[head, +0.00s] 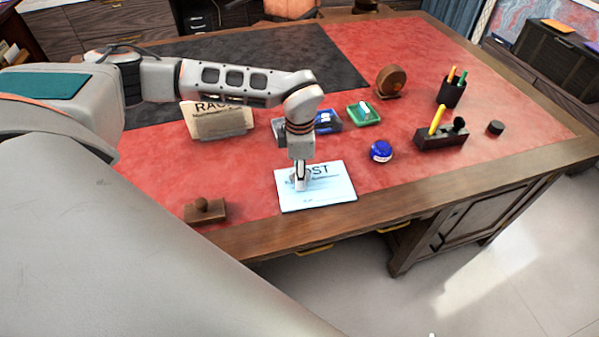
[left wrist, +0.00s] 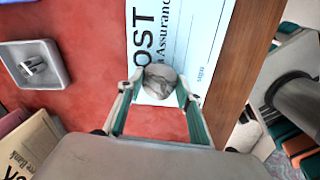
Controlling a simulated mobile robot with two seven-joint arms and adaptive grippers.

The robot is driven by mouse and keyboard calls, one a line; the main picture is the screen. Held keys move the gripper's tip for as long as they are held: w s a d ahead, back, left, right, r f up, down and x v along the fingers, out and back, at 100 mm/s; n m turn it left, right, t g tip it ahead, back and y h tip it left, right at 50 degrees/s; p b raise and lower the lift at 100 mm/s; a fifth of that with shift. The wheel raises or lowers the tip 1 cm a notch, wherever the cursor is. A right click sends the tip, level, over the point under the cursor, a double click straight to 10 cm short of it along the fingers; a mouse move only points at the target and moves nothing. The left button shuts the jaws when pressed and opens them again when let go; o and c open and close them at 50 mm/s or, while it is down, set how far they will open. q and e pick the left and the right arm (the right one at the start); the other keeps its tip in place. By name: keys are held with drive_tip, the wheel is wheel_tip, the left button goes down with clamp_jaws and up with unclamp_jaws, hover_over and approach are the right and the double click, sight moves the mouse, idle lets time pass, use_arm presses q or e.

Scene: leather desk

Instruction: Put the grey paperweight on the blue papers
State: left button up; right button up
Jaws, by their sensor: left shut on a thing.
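The blue papers (head: 333,194) lie near the front edge of the red desk top, with large print along the far side. They also show in the left wrist view (left wrist: 201,42). My left gripper (head: 300,186) points down over the left half of the papers. In the left wrist view it is shut on the round grey paperweight (left wrist: 160,80), which sits between the fingertips and overlaps the papers' edge in the picture. I cannot tell whether the paperweight touches the papers. In the head view the fingers mostly hide it. My right gripper is not in view.
A wooden stamp (head: 205,210) lies left of the papers, and a blue jar (head: 381,150) stands to the right. Behind are a green tray (head: 364,114), a newspaper stand (head: 217,121) and a grey tray (left wrist: 62,66). A pen holder (head: 441,138) stands farther right.

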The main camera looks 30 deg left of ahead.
use_arm(q)
drive_tip(key=shift+f, duration=0.15)
drive_tip(key=o, duration=1.2)
wheel_tip(320, 180, up, 12)
drive_tip(key=shift+s+d+r, duration=0.1)
drive_tip(key=shift+s+r, duration=0.05)
drive_tip(key=shift+r, duration=0.05)
